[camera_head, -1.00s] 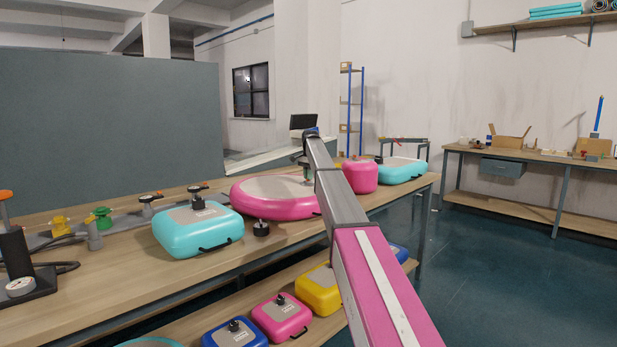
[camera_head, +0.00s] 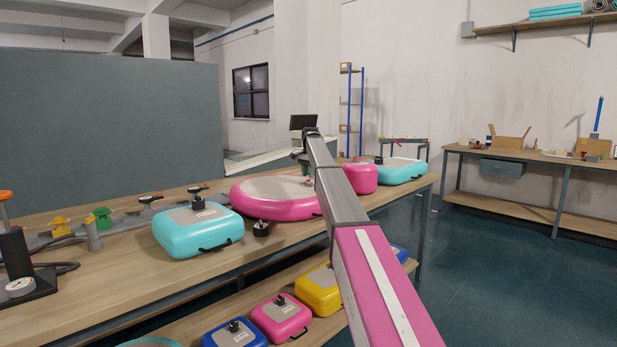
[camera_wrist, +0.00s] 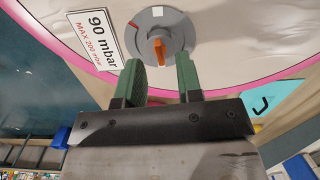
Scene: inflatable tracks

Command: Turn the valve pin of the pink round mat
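The pink round mat (camera_head: 272,207) lies on the wooden workbench in the head view, with a beige top. In the wrist view its beige top (camera_wrist: 225,55) and pink rim fill the upper part. The grey round valve (camera_wrist: 174,30) with an orange pin (camera_wrist: 158,50) sits on that top, beside a "90 mbar" label (camera_wrist: 96,38). My gripper (camera_wrist: 164,75) is open, its two green fingers apart and the orange pin showing between and just beyond their tips. Whether a finger touches the pin cannot be told. In the head view my arm hides part of the mat.
A turquoise square mat (camera_head: 198,232) stands left of the pink mat, with a black cap (camera_head: 261,229) between them. Smaller mats lie on the lower shelf.

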